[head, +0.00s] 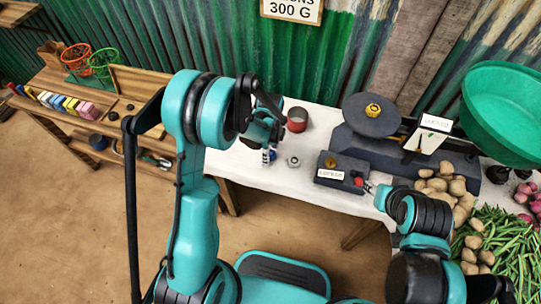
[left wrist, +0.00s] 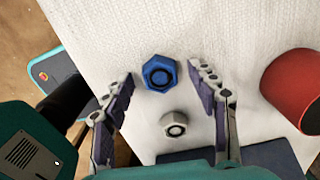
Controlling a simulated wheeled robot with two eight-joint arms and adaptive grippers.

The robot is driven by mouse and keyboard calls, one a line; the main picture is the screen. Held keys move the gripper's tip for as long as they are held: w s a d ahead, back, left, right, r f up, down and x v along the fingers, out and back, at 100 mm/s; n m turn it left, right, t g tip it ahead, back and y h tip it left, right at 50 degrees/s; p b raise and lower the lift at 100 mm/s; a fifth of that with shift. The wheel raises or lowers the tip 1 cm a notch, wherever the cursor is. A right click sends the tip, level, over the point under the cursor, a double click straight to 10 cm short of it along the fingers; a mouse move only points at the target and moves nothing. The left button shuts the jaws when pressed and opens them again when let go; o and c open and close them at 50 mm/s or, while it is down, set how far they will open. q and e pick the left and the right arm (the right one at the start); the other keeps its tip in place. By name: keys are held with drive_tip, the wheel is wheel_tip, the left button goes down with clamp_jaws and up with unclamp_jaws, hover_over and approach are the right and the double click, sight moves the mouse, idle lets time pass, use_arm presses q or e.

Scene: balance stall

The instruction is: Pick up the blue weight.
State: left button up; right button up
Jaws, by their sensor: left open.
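The blue weight (left wrist: 159,73), a hexagonal nut shape with a round centre, sits on the white table cloth in the left wrist view. In the head view a small blue patch of it (head: 271,155) shows by my left gripper (head: 266,150). My left gripper (left wrist: 160,76) is open, with one finger on each side of the blue weight. I cannot tell how high the fingertips are above the cloth. Nothing is held in it.
A silver weight (left wrist: 174,126) lies close to the blue one. A red cup (left wrist: 292,89) stands to the right. In the head view are a dark scale (head: 365,127) with a brass weight (head: 373,110), a dark labelled box (head: 343,167), potatoes (head: 452,188) and a green bowl (head: 505,112).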

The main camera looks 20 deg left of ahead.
use_arm(q)
clamp_jaws()
drive_tip(key=shift+r, duration=0.15)
